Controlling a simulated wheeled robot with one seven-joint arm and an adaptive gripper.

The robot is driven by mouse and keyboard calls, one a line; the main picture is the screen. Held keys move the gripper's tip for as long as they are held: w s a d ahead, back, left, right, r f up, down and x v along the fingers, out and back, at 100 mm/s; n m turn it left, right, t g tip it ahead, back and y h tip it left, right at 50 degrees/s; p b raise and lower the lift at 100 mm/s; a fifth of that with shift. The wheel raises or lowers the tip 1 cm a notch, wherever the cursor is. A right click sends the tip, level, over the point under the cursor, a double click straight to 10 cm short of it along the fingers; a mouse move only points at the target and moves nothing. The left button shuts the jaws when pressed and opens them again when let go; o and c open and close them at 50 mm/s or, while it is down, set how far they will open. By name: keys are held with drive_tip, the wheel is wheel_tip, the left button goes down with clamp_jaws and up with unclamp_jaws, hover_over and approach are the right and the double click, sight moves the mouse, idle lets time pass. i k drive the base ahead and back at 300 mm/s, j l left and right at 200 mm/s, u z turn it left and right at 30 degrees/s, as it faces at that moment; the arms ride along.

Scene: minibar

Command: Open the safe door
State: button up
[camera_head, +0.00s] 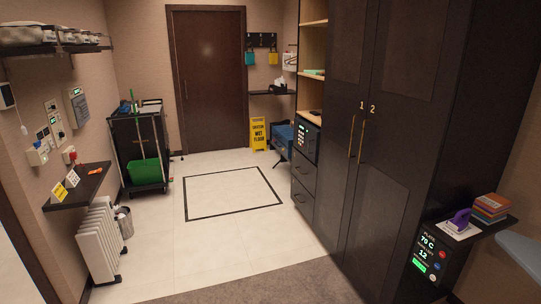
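The safe (304,139) is a dark box with a lit green display and a keypad on its front. It sits in the open shelf column of the tall dark cabinet, above two drawers. I see its front at a steep angle, and its door looks shut. A handle on it is too small to make out. My gripper is not in view.
Tall cabinet doors (390,120) marked 1 and 2 stand at the right, nearer than the safe. A blue-topped bench (283,138) and yellow wet-floor sign (258,134) are beyond it. The tiled floor (232,193) is clear. A radiator (98,240) and cart (140,145) line the left.

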sight(311, 136)
drive_tip(key=i, duration=2.35)
drive_tip(key=i+j+z, duration=0.1)
drive_tip(key=i, duration=1.05)
drive_tip(key=i+j, duration=0.1)
drive_tip(key=i, duration=1.05)
